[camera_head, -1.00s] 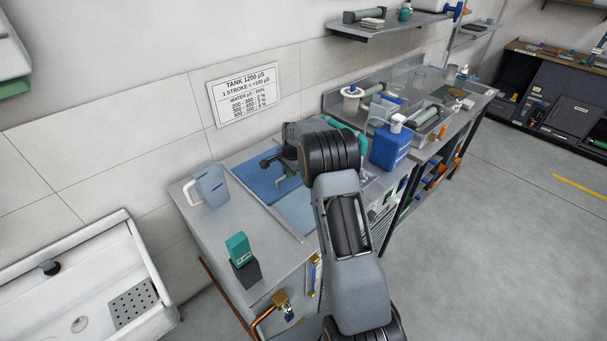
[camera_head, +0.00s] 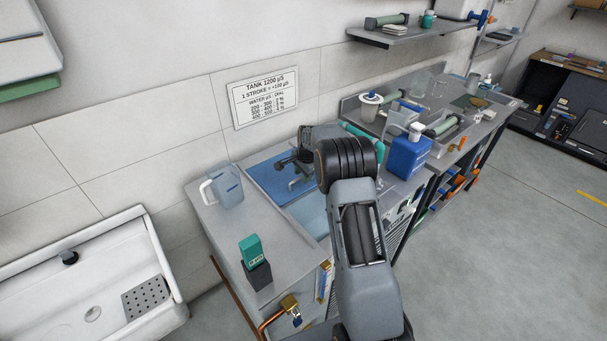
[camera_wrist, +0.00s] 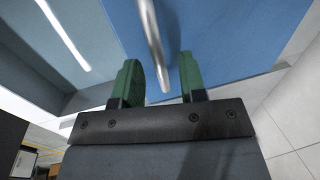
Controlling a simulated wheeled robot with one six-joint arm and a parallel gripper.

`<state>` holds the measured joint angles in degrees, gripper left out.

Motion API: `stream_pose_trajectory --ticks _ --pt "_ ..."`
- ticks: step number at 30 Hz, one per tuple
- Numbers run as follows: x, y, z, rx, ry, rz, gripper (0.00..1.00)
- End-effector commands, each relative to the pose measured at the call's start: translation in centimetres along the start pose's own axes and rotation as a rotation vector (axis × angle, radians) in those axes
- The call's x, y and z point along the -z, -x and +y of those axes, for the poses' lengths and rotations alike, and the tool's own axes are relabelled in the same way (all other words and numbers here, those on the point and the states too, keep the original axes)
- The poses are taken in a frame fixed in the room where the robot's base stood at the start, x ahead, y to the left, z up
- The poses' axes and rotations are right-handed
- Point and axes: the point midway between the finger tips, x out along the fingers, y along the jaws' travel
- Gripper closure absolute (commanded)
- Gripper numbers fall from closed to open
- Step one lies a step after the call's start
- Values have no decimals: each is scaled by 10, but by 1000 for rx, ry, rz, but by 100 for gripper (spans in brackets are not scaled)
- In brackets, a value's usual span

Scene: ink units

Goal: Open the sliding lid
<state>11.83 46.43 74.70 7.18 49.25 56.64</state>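The blue sliding lid (camera_head: 268,183) lies over part of the tank set into the metal counter, with a lighter blue area (camera_head: 313,212) beside it. A metal bar handle (camera_head: 298,183) stands on the lid, partly hidden by my arm. In the wrist view the lid (camera_wrist: 225,35) fills much of the picture and the handle (camera_wrist: 153,40) runs down between my green fingertips. My gripper (camera_wrist: 162,80) is open around the bar, with gaps visible beside it. In the head view my gripper (camera_head: 288,162) is over the lid, mostly hidden by my wrist.
A clear jug (camera_head: 227,188) stands left of the tank, and a teal bottle in a dark holder (camera_head: 256,268) stands in front. A blue canister (camera_head: 408,155) is right of my arm. A padlock (camera_head: 290,304) hangs on the counter front. A white sink (camera_head: 60,285) is at left.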

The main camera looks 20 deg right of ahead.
Motion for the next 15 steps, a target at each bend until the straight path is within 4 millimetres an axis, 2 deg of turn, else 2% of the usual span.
stream_pose_trajectory --ticks 5,15 --pt "1 17 0 3 -1 2 62" --pt "1 86 0 5 -1 3 62"
